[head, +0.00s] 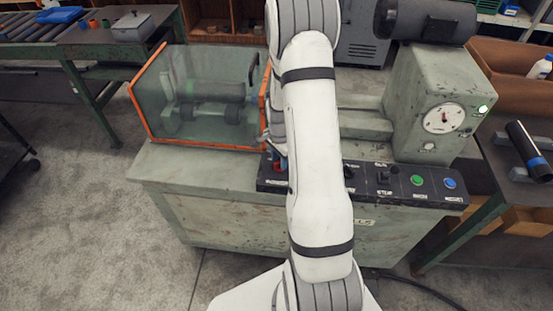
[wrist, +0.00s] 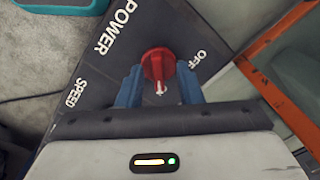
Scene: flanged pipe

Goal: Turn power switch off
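The red power switch knob (wrist: 158,62) is on a dark panel, with the word POWER to its upper left and OFF to its right in the wrist view. A white mark shows just below the knob, partly hidden. My gripper (wrist: 160,72) has its two blue fingers on either side of the knob, spread apart with the knob between them. Firm contact is not visible. In the head view, my arm hides most of my gripper (head: 277,156) at the left end of the control panel (head: 365,192), with a bit of red below it.
A green button (head: 417,180) and a blue button (head: 450,183) are on the panel's right part. An orange-framed clear guard (head: 200,95) stands behind and left of my gripper; its orange edge (wrist: 275,55) shows in the wrist view. A dial gauge (head: 444,118) is at right.

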